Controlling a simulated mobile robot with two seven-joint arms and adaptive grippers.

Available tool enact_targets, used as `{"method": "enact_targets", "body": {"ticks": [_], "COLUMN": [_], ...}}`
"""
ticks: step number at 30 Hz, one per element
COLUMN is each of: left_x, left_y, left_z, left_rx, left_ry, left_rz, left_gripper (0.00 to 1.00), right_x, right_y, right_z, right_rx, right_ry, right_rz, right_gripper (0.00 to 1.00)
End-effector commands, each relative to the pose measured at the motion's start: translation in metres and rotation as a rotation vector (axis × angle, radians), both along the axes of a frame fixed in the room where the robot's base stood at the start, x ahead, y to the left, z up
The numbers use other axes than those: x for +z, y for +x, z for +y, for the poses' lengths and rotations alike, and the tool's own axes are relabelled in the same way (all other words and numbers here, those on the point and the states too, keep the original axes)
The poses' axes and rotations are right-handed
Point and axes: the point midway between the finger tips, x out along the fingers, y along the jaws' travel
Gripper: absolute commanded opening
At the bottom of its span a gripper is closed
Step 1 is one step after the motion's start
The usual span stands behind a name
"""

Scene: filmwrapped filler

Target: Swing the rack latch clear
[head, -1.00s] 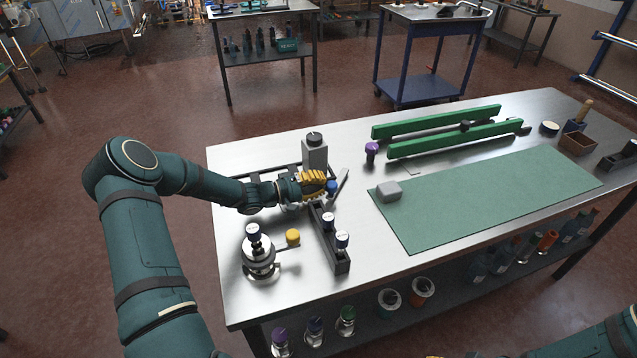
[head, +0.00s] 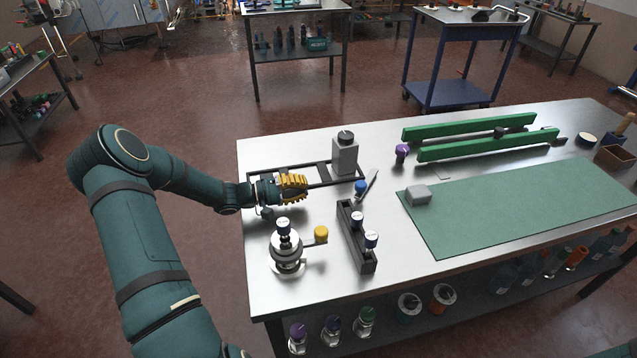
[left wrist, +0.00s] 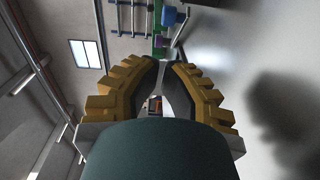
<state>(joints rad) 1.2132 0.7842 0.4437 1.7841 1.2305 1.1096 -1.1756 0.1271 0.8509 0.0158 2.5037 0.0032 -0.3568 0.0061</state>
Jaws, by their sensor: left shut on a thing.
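My left gripper (head: 304,187), with yellow ribbed fingers, is low over the table's left part. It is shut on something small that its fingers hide. The wrist view shows its fingertips (left wrist: 167,58) close together. A dark rack (head: 357,250) with blue- and white-capped vials stands to the gripper's front right. I cannot tell which part is the latch. My right gripper is out of view.
A metal fixture (head: 287,255) with a yellow-knobbed lever (head: 321,233) stands in front of the gripper. A grey block-shaped bottle (head: 345,155) and dark frame (head: 318,171) are behind it. A green mat (head: 500,210) with a grey block (head: 418,195) lies to the right.

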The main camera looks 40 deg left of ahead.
Motion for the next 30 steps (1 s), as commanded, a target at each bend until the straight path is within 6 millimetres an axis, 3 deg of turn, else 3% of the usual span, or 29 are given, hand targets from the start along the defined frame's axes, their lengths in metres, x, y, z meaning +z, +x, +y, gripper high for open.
{"method": "enact_targets", "body": {"ticks": [8,14,20,30], "left_x": [-0.005,-0.002,-0.002,-0.005], "left_y": [0.035,0.048,0.062,0.107], "left_z": [0.03,0.036,0.02,-0.029], "left_rx": [-0.084,-0.132,-0.135,-0.134], "left_ry": [0.0,0.003,-0.001,0.0], "left_rz": [-0.008,0.0,-0.001,0.0], "left_gripper": [0.0,0.0,0.0,0.0], "right_x": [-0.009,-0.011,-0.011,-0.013], "right_y": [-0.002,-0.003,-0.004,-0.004], "right_z": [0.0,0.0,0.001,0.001], "right_rx": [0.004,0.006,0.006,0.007], "right_ry": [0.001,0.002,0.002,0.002], "right_rz": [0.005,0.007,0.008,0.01], "right_gripper": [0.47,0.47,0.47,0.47]}}
